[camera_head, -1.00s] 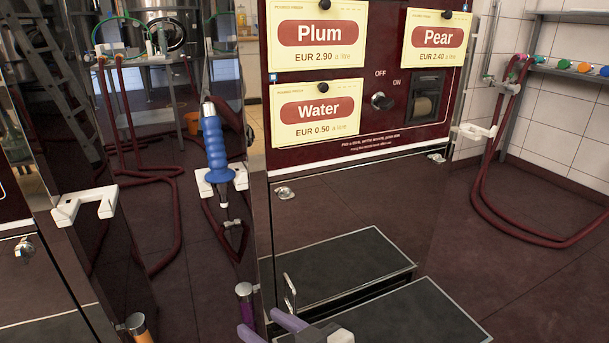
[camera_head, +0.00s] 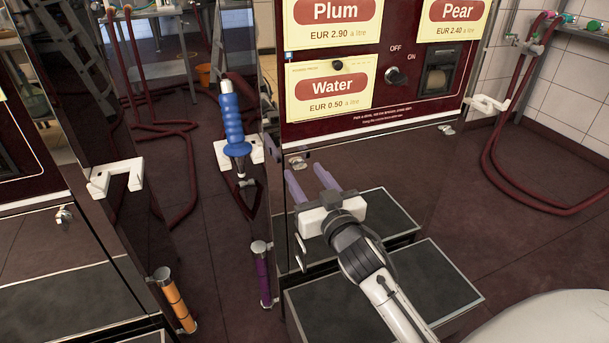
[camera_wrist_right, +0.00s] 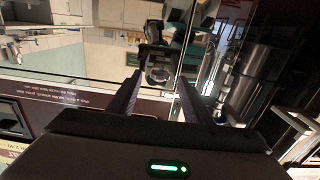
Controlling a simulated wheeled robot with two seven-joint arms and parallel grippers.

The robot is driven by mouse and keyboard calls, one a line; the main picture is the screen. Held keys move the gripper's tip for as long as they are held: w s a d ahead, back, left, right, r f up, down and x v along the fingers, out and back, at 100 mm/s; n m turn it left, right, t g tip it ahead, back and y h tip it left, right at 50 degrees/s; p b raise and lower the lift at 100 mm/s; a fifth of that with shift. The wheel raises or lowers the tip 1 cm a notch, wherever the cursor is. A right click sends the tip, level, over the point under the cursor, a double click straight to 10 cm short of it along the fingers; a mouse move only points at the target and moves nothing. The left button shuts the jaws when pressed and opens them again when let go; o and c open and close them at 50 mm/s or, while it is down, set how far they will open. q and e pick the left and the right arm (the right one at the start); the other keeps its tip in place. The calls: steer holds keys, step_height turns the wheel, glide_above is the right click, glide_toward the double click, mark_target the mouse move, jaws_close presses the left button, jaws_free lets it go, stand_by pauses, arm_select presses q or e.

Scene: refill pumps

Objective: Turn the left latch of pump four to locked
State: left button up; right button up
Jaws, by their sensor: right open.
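Pump four is likely the dark red and mirrored cabinet in the middle of the head view; no number shows. Its left latch (camera_head: 297,162), a small metal piece, sits at the upper left of the shiny lower door (camera_head: 385,165). My right gripper (camera_head: 306,180) is open, its two purple-grey fingers pointing at the latch from just below and in front. I see no contact. In the right wrist view the open fingers (camera_wrist_right: 157,100) face the mirrored door; a small round metal shape shows between them, but I cannot tell latch from reflection. My left gripper is not in view.
A second latch (camera_head: 446,129) sits at the door's right. A blue nozzle (camera_head: 233,125) hangs in a white holder at the left. A dark step (camera_head: 425,290) stands before the door. Another cabinet with a white holder (camera_head: 115,178) stands at far left. Red hoses (camera_head: 510,180) hang right.

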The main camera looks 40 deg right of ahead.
steer(key=shift+w+d, duration=0.15)
steer(key=shift+w, duration=0.55)
steer(key=c, duration=1.1)
steer(key=shift+o, duration=0.2)
